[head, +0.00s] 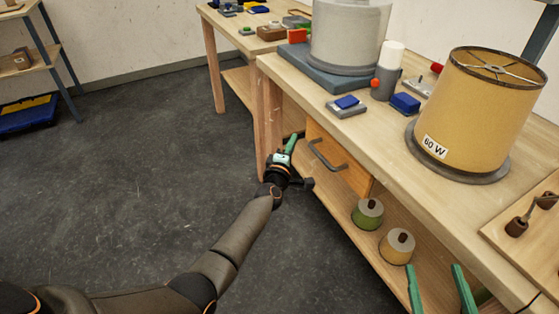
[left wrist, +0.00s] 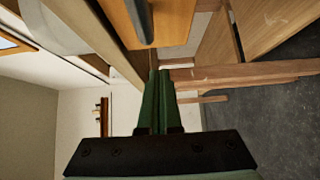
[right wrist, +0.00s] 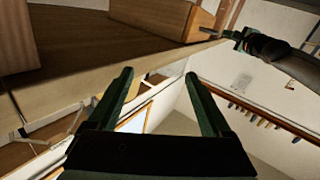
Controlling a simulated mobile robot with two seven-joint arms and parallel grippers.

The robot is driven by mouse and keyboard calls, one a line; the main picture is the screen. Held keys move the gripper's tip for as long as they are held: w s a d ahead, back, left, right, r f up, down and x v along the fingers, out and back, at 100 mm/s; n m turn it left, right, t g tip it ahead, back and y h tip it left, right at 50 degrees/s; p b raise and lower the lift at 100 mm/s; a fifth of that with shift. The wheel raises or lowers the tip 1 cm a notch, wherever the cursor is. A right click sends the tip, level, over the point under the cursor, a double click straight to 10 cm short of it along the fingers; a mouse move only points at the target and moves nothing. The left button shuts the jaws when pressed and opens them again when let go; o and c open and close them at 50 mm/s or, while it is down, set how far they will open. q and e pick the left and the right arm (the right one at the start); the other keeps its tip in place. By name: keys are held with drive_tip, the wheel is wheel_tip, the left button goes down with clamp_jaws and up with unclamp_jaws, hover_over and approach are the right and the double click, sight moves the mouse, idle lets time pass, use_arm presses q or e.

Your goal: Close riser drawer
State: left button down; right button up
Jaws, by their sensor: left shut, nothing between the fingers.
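The riser drawer (head: 340,168) has an orange wooden front and sits under the tabletop. Its dark bar handle (head: 326,157) faces the aisle. How far the drawer stands out is hard to tell. My left gripper (head: 294,138) is shut and empty, just left of the handle in the head view. In the left wrist view the shut fingers (left wrist: 158,75) lie below the orange front (left wrist: 177,22) and handle (left wrist: 143,22), with no clear contact. My right gripper (head: 437,270) is open and empty at the bottom right; its spread fingers also show in the right wrist view (right wrist: 158,75).
A green-sided weight (head: 367,213) and a yellow one (head: 397,246) stand on the lower shelf. A lampshade marked 60 W (head: 482,100) and a grey drum (head: 347,35) stand on the tabletop. A table leg (head: 267,125) is close behind my left gripper. The floor at left is clear.

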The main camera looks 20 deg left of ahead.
drive_tip(key=s+f+m+g+h+p, duration=0.15)
drive_tip(key=s+f+g, duration=0.25)
drive_tip(key=f, duration=0.4)
drive_tip(key=s+f+m+g+h+p, duration=0.1)
drive_tip(key=s+f+g+p, duration=0.25)
drive_tip(key=f, duration=0.45)
use_arm(q)
drive_tip(key=s+d+f+m+g+h, duration=0.25)
drive_tip(key=s+m, duration=0.45)
drive_tip(key=s, duration=0.6)
drive_tip(key=s+d+f+m+g+h, duration=0.1)
drive_tip(key=s+d+f+m+g, duration=0.25)
drive_tip(key=s+m, duration=0.75)
drive_tip(key=s+d+f+m+g+h, duration=0.1)
drive_tip(key=s+d+f+m+g, duration=0.25)
drive_tip(key=s, duration=1.25)
drive_tip(key=a+r+p, duration=0.3)
drive_tip(key=r+p, duration=0.9)
drive_tip(key=p, duration=0.5)
drive_tip(key=shift+s+a+r+t, duration=0.3)
drive_tip(key=shift+s+t, duration=0.15)
use_arm(e)
wheel_tip(320, 180, up, 13)
drive_tip(key=s+d, duration=0.2)
drive_tip(key=shift+d, duration=0.25)
use_arm(q)
drive_tip(key=shift+n+y, duration=0.25)
use_arm(e)
drive_tip(key=shift+r+m, duration=0.1)
drive_tip(key=shift+m, duration=0.15)
